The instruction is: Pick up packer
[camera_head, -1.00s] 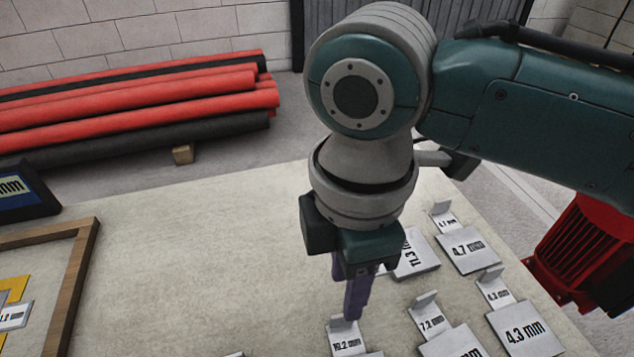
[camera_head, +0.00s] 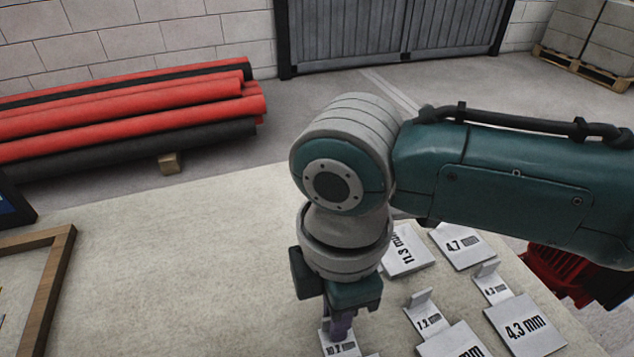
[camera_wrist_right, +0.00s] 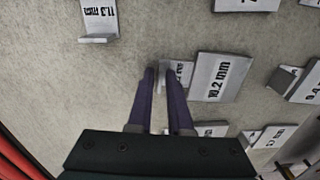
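Several grey metal packers with upright tabs and printed thicknesses lie on the pale table. My right gripper (camera_head: 341,328) points down at the tab end of the 10.2 mm packer (camera_head: 340,346), which the bottom edge of the head view cuts off. In the right wrist view the purple fingers (camera_wrist_right: 161,72) stand apart with a narrow gap. The 10.2 mm packer (camera_wrist_right: 217,78) lies to their right, its small tab at the fingertips. I cannot tell whether the fingers touch the tab. My left gripper is not in view.
The 11.3 mm packer (camera_head: 405,252), 4.7 mm packer (camera_head: 462,246), 7.2 mm packer (camera_head: 428,318) and 4.3 mm packer (camera_head: 524,325) lie close on the right. A wooden frame (camera_head: 50,285) lies at the left. The table (camera_head: 190,265) between is clear.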

